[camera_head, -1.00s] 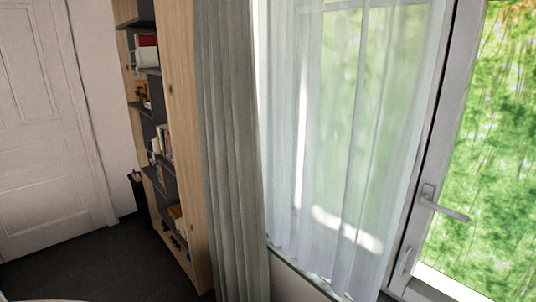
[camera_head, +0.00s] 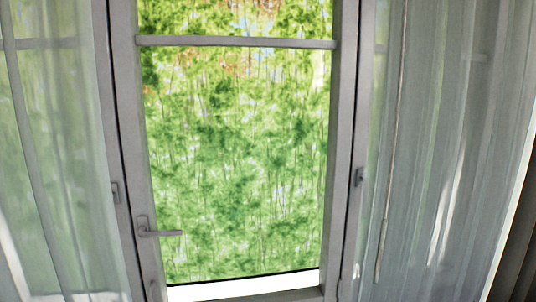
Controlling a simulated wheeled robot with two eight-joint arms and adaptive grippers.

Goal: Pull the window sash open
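The window sash (camera_head: 128,130) stands in the middle of the head view, a light grey frame around a tall glass pane (camera_head: 240,170) with green foliage behind it. A crossbar (camera_head: 235,42) runs over its upper part. The lever handle (camera_head: 158,232) is on the sash's left stile, low down, with its lever pointing right, about level. The sash looks closed in its frame, though I cannot be sure of a small gap. Neither of my grippers shows in this view.
Sheer white curtains hang on the left (camera_head: 60,170) and on the right (camera_head: 430,150) of the sash. A thin rod (camera_head: 390,170) hangs before the right curtain. A dark strip (camera_head: 520,245) shows at the lower right edge. Nothing stands in front of the handle.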

